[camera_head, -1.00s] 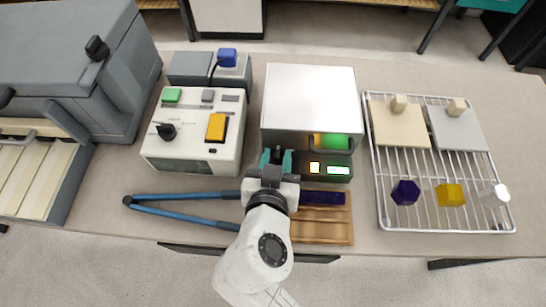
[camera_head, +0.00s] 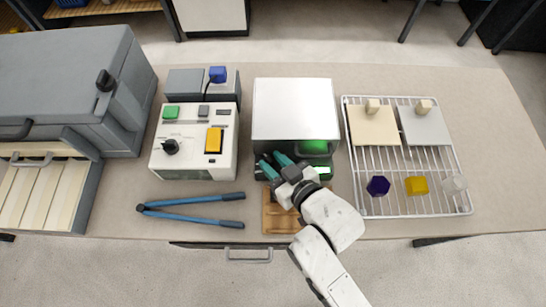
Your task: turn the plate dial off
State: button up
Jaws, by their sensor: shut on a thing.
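My gripper (camera_head: 274,164) has teal fingers at the left of this front panel. They are shut on what appears to be the plate dial, which the fingers hide. My gripper is tilted, with the wrist to the lower right.
A white control box (camera_head: 197,140) with a black knob and yellow switch stands left. Blue-handled tongs (camera_head: 190,216) lie in front of it. A wooden tray (camera_head: 275,222) lies under my wrist. A wire rack (camera_head: 463,207) with blocks stands right.

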jog(key=shift+w+r+n+g+y+p, duration=0.15)
jog(key=shift+n+g+y+p, duration=0.25)
jog(key=shift+n+y, duration=0.2)
jog(key=shift+d+n+g+y, duration=0.15)
jog(key=shift+n+g+y, duration=0.15)
jog(key=shift+n, duration=0.1)
jog(key=o, duration=0.7)
jog(key=shift+d, duration=0.1)
jog(key=b+v, duration=0.2)
jog(key=v, duration=0.7)
jog(key=shift+v, duration=0.75)
jog(key=shift+c, duration=0.4)
